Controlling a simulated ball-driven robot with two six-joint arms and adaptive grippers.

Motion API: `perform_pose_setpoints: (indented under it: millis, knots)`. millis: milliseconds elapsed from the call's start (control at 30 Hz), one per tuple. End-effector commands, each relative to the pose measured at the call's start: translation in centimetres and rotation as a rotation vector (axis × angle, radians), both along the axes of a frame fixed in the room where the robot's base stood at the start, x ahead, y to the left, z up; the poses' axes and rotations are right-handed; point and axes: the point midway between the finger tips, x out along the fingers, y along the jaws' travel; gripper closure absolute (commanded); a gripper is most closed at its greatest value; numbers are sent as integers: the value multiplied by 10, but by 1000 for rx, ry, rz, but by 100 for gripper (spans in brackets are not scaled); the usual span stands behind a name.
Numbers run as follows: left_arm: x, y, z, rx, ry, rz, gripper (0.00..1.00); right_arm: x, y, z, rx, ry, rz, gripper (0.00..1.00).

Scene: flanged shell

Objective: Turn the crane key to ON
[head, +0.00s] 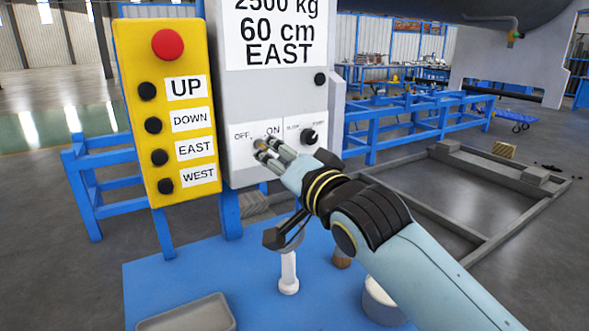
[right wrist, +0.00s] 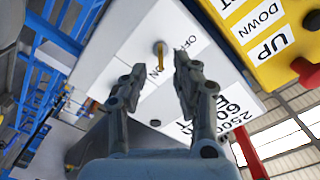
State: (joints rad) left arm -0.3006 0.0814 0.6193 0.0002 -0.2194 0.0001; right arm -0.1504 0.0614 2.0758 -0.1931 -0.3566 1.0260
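The crane key (right wrist: 160,53) is a small yellow key in the lower part of the grey control box (head: 280,95), by the OFF and ON labels. In the right wrist view it shows in the gap between my fingertips, and I cannot tell which label it points to. My right gripper (head: 264,150) is in front of the key; it also shows in the right wrist view (right wrist: 159,75), with its two fingers apart and empty. In the head view the fingers hide most of the key. My left gripper is not in view.
A yellow panel (head: 162,105) with a red button (head: 168,44) and several black buttons stands left of the box. A black knob (head: 308,136) sits just right of the key. Below are a blue table (head: 250,310) and a grey tray (head: 190,315).

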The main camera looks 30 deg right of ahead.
Motion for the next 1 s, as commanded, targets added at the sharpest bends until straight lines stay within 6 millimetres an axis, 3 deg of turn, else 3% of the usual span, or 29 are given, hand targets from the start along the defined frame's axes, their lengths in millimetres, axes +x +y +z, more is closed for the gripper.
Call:
perform_pose_setpoints:
  millis: [200,400,1000]
  knots:
    - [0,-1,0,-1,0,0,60,-50,3,-1,1,3,0,71]
    - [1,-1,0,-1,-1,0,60,-75,4,-1,2,2,-1,71]
    - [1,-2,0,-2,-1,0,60,-79,5,0,2,1,0,71]
